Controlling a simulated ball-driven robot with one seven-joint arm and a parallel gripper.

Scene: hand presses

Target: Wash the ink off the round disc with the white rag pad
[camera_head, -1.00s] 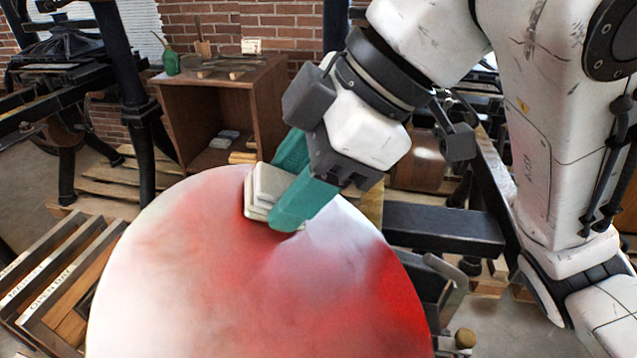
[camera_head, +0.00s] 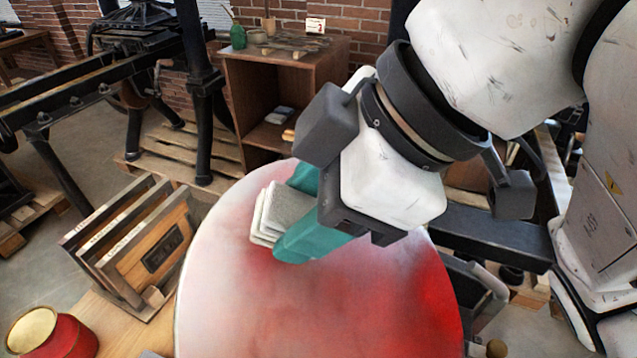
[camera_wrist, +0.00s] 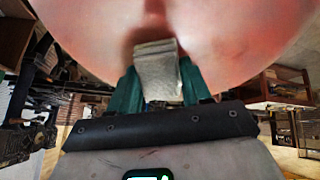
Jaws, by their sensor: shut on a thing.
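The round disc (camera_head: 330,305) fills the lower middle of the head view. It is smeared with red ink, strongest at its right edge and paler pink to whitish on the left. It also spans the top of the wrist view (camera_wrist: 240,45). The white rag pad (camera_head: 268,212) is a folded, layered pad, greyish on top. My gripper (camera_head: 297,222) has green fingers shut on the pad, over the upper part of the disc. In the wrist view the pad (camera_wrist: 157,75) sits between the fingers, against or very near the disc; exact contact is hidden.
A wooden rack with framed panels (camera_head: 150,245) stands left of the disc. A red tin (camera_head: 50,335) sits at the lower left. A wooden cabinet (camera_head: 285,85) with a green bottle (camera_head: 238,36) stands behind. A dark press beam (camera_head: 490,235) lies right of the disc.

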